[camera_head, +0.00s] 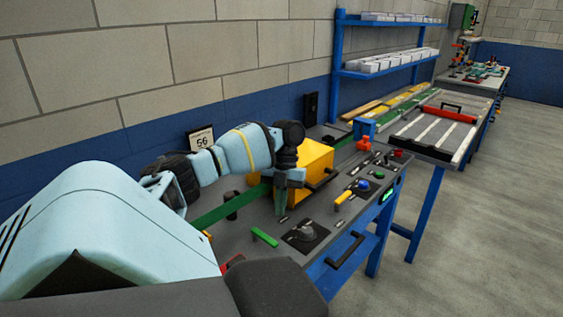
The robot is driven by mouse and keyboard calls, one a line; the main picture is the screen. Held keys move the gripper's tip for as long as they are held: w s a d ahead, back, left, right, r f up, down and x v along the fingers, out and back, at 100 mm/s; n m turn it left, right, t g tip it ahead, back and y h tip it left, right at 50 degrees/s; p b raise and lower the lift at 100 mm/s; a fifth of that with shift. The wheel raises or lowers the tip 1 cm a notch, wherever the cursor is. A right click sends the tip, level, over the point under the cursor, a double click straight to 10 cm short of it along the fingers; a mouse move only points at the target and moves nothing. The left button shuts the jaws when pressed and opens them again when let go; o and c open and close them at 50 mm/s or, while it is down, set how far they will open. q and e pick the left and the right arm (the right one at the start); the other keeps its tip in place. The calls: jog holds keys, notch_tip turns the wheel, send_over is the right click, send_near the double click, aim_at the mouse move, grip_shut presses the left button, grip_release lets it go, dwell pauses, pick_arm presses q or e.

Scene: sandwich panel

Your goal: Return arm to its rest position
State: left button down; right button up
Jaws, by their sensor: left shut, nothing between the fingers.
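My left arm comes in from the left and reaches over the workbench (325,213). My left gripper (282,208) points down above the grey bench top, in front of a yellow box (317,165). It is shut and empty. The gripper is small in the view, and I cannot tell how far its tips are from the bench top. My right gripper is not in view.
A blue shelf (385,72) stands behind. The floor (480,230) at right is clear.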

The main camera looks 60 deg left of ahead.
pick_arm(q)
jog(key=shift+w+a+r, duration=0.1)
jog(key=shift+a+r, duration=0.05)
jog(key=shift+r, duration=0.3)
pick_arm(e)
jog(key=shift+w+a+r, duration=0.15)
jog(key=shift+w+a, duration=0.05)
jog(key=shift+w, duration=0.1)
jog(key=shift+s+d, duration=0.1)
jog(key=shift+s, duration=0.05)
